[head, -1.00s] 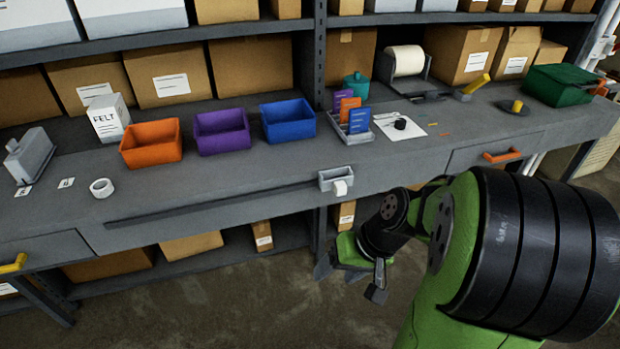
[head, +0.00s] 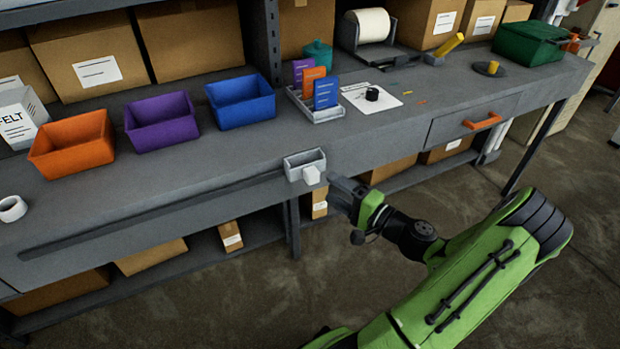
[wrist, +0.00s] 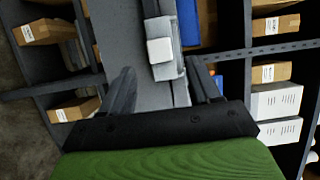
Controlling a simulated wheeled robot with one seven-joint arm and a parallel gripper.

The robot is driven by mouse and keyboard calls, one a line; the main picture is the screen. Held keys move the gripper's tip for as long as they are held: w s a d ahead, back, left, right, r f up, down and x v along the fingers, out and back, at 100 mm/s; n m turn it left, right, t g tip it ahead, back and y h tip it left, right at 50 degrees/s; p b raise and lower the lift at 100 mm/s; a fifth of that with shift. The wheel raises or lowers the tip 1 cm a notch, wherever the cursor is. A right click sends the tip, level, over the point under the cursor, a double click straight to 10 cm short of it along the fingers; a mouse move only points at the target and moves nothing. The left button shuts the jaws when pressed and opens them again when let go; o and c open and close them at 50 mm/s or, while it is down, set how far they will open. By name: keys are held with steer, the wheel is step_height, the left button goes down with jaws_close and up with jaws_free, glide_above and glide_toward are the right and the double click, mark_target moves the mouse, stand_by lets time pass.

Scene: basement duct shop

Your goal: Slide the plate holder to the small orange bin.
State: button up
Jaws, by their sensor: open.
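The plate holder (head: 303,168) is a small light grey open box with a white block on its front. It sits at the right end of a dark slot along the bench's front edge. The small orange bin (head: 82,157) stands on the bench to its left. My gripper (head: 338,192) is just right of the holder and in front of the bench edge, apart from it. In the wrist view my gripper (wrist: 164,84) is open and empty, and the holder (wrist: 165,72) with its white block lies ahead between the two fingers.
A purple bin (head: 162,131) and a blue bin (head: 243,112) stand behind the slot (head: 150,217). A card rack (head: 318,115) stands behind the holder. A tape roll (head: 11,208) lies at far left. The bench front along the slot is clear.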

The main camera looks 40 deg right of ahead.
mark_target(316, 180)
steer(key=w, duration=0.5)
steer(key=w+a+b, duration=0.1)
steer(key=w, duration=0.2)
steer(key=shift+f, duration=0.1)
jaws_close()
